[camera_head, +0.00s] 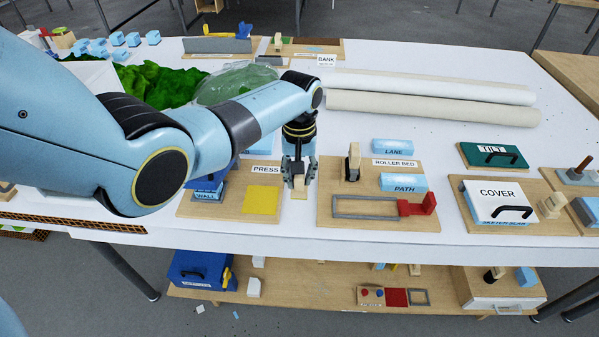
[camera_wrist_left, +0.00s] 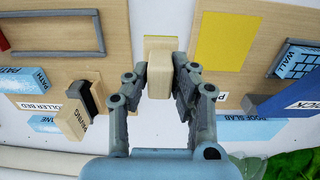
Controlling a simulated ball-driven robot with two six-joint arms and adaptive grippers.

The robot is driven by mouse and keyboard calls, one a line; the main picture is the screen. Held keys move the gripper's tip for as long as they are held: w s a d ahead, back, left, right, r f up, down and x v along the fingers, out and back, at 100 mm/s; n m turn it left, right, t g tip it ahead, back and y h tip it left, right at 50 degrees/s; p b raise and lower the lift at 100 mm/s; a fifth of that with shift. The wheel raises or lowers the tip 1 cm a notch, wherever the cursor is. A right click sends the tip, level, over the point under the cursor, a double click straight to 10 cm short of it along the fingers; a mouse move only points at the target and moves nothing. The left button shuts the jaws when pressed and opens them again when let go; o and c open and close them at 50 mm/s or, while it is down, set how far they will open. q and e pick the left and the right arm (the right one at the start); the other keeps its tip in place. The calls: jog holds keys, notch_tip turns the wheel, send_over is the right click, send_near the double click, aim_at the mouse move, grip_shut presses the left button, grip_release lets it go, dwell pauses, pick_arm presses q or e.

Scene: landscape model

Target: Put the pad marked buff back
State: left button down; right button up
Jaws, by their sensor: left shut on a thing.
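My left gripper (camera_head: 299,176) is shut on a small beige block (camera_head: 299,184), which I take to be the pad; no marking on it can be read. In the left wrist view the block (camera_wrist_left: 160,72) sits between the two fingers of the left gripper (camera_wrist_left: 160,78). My right gripper is not in view.
The roller bed board (camera_head: 345,221), with a grey frame (camera_head: 365,205), a red piece (camera_head: 420,203) and a dark-and-beige upright block (camera_head: 353,163), lies close on the right. A blue block (camera_head: 215,182) stands left. Two pale rolls (camera_head: 430,106) lie behind. White tabletop between is free.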

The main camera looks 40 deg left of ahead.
pick_arm(q)
jog(key=shift+f+b, duration=0.95)
jog(key=shift+f, duration=0.5)
jog(key=shift+f+b, duration=0.5)
jog(key=shift+f, duration=0.2)
jog(key=shift+f, duration=0.25)
jog(key=c, duration=1)
grip_release()
jog(key=shift+c, duration=0.2)
notch_tip(320, 180, up, 12)
